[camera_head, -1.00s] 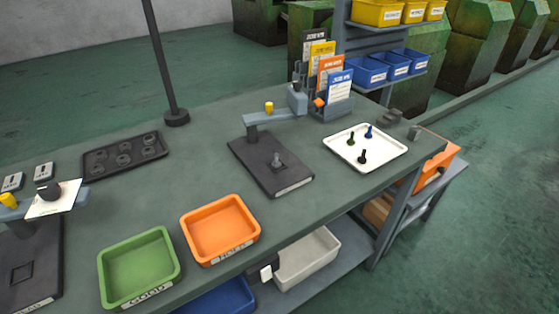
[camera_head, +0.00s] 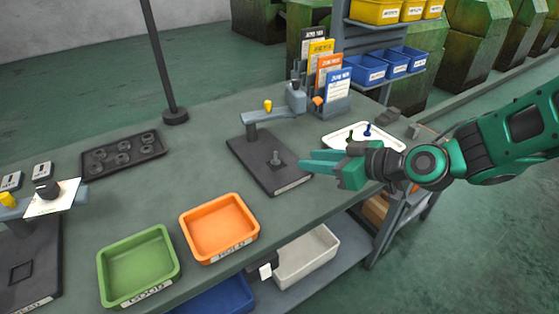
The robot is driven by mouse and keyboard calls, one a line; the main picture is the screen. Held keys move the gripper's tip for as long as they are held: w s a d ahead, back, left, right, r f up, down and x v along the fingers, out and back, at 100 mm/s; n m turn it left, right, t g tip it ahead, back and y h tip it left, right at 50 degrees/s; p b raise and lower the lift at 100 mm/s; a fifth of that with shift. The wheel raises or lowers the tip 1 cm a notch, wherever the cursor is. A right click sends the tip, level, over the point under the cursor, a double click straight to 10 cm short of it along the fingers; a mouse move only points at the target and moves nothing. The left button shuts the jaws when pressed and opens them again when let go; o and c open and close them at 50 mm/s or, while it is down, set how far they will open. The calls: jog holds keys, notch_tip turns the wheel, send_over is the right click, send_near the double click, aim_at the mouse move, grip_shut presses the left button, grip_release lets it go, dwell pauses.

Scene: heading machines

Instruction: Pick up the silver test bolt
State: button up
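A small silver-grey bolt (camera_head: 276,159) stands upright on the dark base plate of the gauge stand (camera_head: 258,172), near the middle of the bench. My gripper (camera_head: 305,161) reaches in from the right, with its green fingers pointing left towards the bolt. The two fingers are apart with a gap between them, and nothing shows in it. The fingertips look a little to the right of the bolt; how far apart they are in depth I cannot tell. The white tray (camera_head: 336,139) is partly hidden behind my gripper, with a blue-topped bolt (camera_head: 367,130) showing in it.
The stand's grey arm (camera_head: 272,118) with a yellow knob is behind the bolt. An orange bin (camera_head: 190,232) and a green bin (camera_head: 112,278) sit at the front. A dark tray of rings (camera_head: 90,168) is at left. Card holders and blue bins stand behind.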

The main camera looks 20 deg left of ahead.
aim_at(276, 162)
jog(key=a, duration=0.2)
jog(key=shift+s+a+r+y, duration=0.15)
jog(key=shift+a+r+y, duration=0.1)
jog(key=shift+a+y, duration=0.1)
jog(key=x, duration=0.4)
jog(key=shift+a+f, duration=0.1)
jog(key=shift+a, duration=0.1)
jog(key=shift+x, duration=2.85)
jog(key=shift+d+f, duration=0.1)
jog(key=shift+f, duration=0.05)
grip_shut()
